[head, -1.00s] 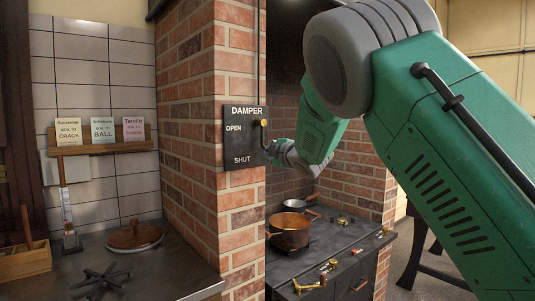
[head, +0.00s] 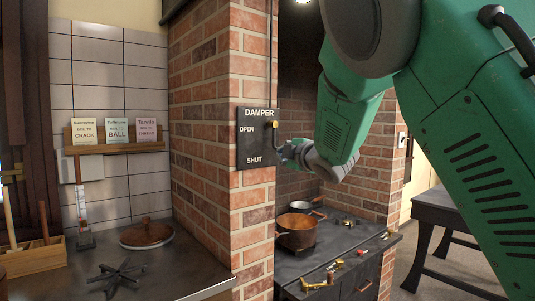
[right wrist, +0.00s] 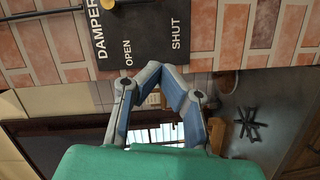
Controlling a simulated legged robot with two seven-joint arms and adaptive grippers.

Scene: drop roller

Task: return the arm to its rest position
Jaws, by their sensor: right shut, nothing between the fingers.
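My right arm reaches in from the upper right. Its gripper (head: 283,152) is beside the lower right edge of the black damper plate (head: 252,150), partly hidden by the plate's edge and my wrist. In the right wrist view the two fingers (right wrist: 157,68) come together at the tips in front of the damper plate (right wrist: 160,35), with nothing between them. The damper's brass knob (head: 274,125) is level with the word OPEN, above my gripper, and looks apart from it. My left gripper is not in view.
The brick pillar (head: 205,110) stands close to my right gripper. Behind is a stove (head: 335,255) with a copper pot (head: 297,233) on it. The left counter (head: 180,265) holds a lidded round pan (head: 146,235) and a black trivet (head: 116,277). A dark table (head: 450,215) stands at right.

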